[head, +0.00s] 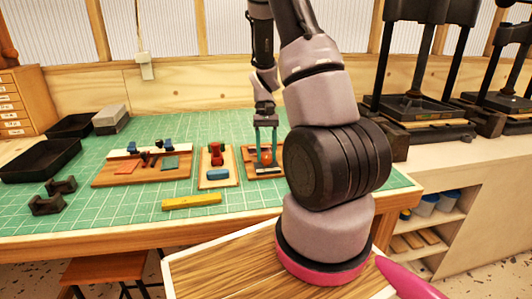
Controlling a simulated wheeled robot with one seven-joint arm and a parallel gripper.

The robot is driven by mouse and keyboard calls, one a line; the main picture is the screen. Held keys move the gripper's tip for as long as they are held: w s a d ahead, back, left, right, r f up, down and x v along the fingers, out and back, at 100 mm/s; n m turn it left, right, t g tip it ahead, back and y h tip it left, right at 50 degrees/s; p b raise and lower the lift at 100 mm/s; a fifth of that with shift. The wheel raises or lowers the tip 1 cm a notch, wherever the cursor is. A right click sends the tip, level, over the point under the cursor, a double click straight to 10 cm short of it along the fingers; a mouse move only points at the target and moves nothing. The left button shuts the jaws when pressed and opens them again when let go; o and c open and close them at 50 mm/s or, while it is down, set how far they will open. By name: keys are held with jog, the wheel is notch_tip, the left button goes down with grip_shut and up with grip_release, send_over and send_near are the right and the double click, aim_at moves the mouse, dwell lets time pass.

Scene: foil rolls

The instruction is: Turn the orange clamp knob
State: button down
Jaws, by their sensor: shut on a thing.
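The orange clamp knob (266,157) sits on a small wooden board (249,160) at the right part of the green mat, partly hidden behind my arm. My gripper (266,150) points straight down over it, with its teal fingers on either side of the knob. The gripper is shut on the knob. The clamp's lower parts are small and partly covered by the fingers, so the knob's turn angle cannot be made out.
Left of it stand a board with a red clamp (216,154) and a wider board with several small parts (118,170). A yellow bar (192,201) lies in front. Black trays (40,160) are at the left. Black presses (415,105) stand at the right.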

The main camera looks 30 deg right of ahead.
jog(key=m+t+y, duration=0.1)
jog(key=m, duration=0.3)
jog(key=shift+d+m, duration=0.15)
jog(key=shift+m, duration=0.15)
jog(key=m, duration=0.2)
jog(key=m+t+y, duration=0.1)
jog(key=m, duration=0.1)
jog(key=shift+s+t, duration=0.1)
jog(key=shift+t, duration=0.2)
jog(key=shift+m, duration=0.3)
jog(key=shift+c, duration=1.8)
grip_release()
jog(key=v, duration=1.1)
jog(key=shift+d, duration=0.2)
jog(key=shift+f, duration=0.1)
